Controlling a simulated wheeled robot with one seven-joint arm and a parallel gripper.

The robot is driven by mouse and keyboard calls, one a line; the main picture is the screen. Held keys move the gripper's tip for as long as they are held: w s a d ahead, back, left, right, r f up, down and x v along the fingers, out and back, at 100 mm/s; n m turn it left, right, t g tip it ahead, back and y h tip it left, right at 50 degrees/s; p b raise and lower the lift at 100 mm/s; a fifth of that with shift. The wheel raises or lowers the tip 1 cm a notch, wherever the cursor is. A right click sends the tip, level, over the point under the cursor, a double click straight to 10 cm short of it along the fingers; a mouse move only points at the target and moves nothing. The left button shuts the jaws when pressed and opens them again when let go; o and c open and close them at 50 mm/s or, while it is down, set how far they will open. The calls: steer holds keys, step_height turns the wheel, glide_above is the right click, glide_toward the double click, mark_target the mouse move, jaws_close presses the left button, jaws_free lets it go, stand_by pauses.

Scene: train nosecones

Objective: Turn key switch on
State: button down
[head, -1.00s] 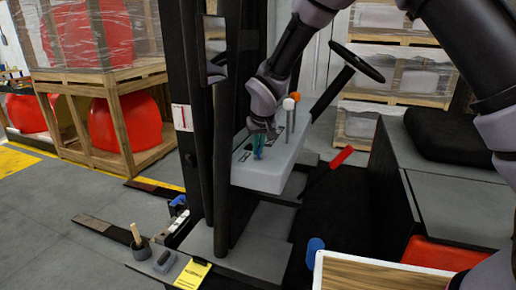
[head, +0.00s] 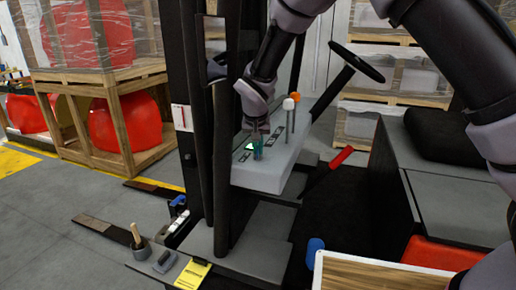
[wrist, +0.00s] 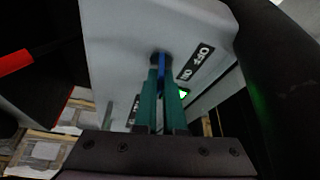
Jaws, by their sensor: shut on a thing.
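A blue key switch (wrist: 161,62) sits in the light grey console panel in the wrist view. The fingers of my gripper (wrist: 161,82) are shut on it, one teal finger on each side. A black label (wrist: 196,63) with white ON and OFF lettering lies right of the key. A green light (wrist: 183,94) glows close to the right finger. In the head view my gripper (head: 257,154) points down onto the grey console (head: 264,177), and the green light (head: 249,147) shows just left of it. The key is hidden by the fingers there.
Two levers with an orange knob (head: 295,99) and a white knob (head: 288,104) stand right of my gripper. A black steering wheel (head: 357,61) is behind them. Dark mast posts (head: 220,170) stand close on the left. A red handle (head: 341,157) sticks out at the right.

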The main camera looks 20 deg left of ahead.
steer(key=c, duration=1)
jaws_free()
steer(key=v, duration=1)
steer(key=shift+r, duration=0.35)
steer(key=shift+s, duration=0.1)
